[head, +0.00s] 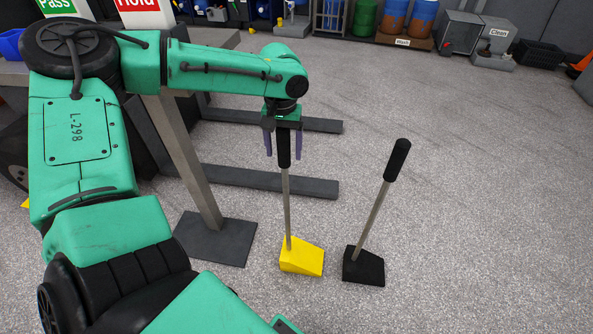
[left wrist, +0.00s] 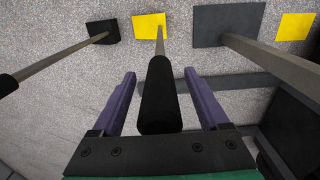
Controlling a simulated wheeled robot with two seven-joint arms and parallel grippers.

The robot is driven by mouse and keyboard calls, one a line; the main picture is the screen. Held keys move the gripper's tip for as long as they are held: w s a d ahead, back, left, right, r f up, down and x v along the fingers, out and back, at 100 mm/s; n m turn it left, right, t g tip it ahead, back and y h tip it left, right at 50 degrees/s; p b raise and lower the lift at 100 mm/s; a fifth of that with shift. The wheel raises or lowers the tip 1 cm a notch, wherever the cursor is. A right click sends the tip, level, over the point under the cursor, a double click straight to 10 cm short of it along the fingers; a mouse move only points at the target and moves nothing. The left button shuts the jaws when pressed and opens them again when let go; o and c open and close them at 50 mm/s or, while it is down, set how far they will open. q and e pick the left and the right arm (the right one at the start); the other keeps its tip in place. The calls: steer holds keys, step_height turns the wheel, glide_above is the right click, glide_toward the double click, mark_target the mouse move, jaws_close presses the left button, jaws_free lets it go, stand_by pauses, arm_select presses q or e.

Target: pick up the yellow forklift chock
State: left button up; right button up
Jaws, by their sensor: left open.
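The yellow forklift chock (head: 302,258) is a wedge on the floor with a grey rod and a black grip standing up from it. It also shows in the left wrist view (left wrist: 148,25). My left gripper (head: 283,155) points down at the top of that rod. Its two purple fingers are open, one on each side of the black grip (left wrist: 160,95), with gaps between the fingers and the grip in the left wrist view. My right gripper is in neither view.
A black chock (head: 363,267) with a tilted rod and black grip (head: 397,160) stands just right of the yellow one. A post on a dark base plate (head: 215,240) stands to the left. Dark floor legs (head: 270,180) lie behind. Open floor is at right.

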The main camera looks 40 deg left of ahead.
arm_select(q)
steer(key=shift+f, duration=0.65)
steer(key=shift+r, duration=0.1)
jaws_close()
stand_by(0.7)
steer(key=shift+w+r, duration=0.1)
steer(key=shift+w, duration=0.05)
